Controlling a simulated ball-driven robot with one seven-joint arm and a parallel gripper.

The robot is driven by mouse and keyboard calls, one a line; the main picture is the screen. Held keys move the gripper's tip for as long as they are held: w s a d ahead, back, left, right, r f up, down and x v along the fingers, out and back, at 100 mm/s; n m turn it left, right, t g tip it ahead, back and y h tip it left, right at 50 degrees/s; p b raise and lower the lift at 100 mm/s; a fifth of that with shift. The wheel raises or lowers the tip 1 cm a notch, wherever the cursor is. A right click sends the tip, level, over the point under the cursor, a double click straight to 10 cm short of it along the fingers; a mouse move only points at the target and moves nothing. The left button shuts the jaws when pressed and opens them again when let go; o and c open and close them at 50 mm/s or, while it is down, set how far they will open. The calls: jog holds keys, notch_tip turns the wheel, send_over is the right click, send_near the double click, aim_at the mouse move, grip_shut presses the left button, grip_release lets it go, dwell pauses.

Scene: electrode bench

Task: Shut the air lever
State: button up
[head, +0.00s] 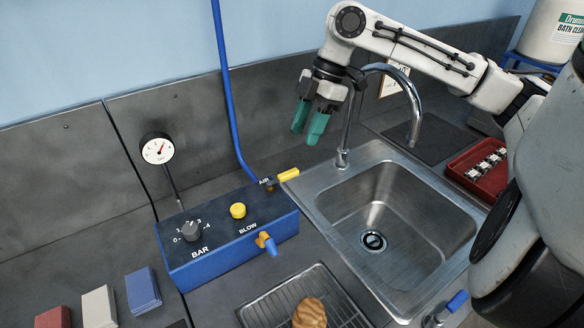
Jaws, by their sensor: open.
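The air lever (288,174) is a yellow handle at the back right corner of the blue control box (225,247), beside the AIR label. It points to the right, out past the box's end towards the sink rim. A blue air pipe (228,100) comes down the wall to this corner. My gripper (307,136) has teal fingers pointing down. It is open and empty, and appears above the air lever and slightly right of it in the picture. It is apart from the lever; the exact height is hard to tell.
The box carries a dark BAR knob (191,231), a yellow BLOW button (238,211) and a brass-and-blue nozzle (268,243). A gauge (157,149) stands behind it. A sink (405,215) with a tall curved faucet (343,140) lies right of the lever, the faucet close to my gripper.

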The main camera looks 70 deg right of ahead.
aim_at(290, 172)
jog(key=x, duration=1)
jog(key=shift+s, duration=0.1)
jog(key=shift+r, duration=0.1)
jog(key=shift+c, duration=0.2)
grip_shut()
